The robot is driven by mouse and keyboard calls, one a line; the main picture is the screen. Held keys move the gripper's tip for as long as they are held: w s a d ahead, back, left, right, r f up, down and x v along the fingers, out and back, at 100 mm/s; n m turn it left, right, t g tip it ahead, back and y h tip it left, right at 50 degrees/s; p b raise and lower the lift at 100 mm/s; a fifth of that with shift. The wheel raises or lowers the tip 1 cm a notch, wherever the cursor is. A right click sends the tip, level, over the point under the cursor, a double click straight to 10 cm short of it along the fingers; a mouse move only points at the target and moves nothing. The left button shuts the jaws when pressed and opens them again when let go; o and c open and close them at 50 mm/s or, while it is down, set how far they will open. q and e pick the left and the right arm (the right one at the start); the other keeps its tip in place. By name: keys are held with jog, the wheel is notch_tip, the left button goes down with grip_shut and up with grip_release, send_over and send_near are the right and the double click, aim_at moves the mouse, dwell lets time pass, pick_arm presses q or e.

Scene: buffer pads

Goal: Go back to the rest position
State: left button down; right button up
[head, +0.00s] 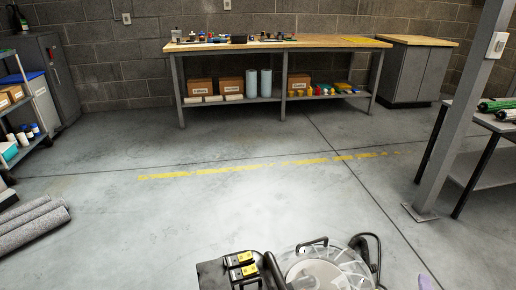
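Neither of my grippers shows in the head view, and no arm is in the picture. I cannot tell how they are posed or whether they hold anything. The view looks out over a grey concrete floor (240,215) with a worn yellow line (225,170) across it.
A workbench (270,43) with boxes on its lower shelf stands at the back wall, beside a grey cabinet (410,75). A machine (325,268) stands at the bottom centre. A post (455,130) and a table are right; grey rolls (35,230) lie left. The middle floor is clear.

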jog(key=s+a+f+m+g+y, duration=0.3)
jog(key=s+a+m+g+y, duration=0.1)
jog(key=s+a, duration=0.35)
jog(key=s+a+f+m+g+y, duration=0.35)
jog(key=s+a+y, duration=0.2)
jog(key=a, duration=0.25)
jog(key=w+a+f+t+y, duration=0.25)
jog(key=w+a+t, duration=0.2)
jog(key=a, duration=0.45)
pick_arm(q)
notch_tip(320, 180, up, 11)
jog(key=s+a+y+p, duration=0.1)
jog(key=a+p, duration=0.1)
jog(key=p, duration=1.6)
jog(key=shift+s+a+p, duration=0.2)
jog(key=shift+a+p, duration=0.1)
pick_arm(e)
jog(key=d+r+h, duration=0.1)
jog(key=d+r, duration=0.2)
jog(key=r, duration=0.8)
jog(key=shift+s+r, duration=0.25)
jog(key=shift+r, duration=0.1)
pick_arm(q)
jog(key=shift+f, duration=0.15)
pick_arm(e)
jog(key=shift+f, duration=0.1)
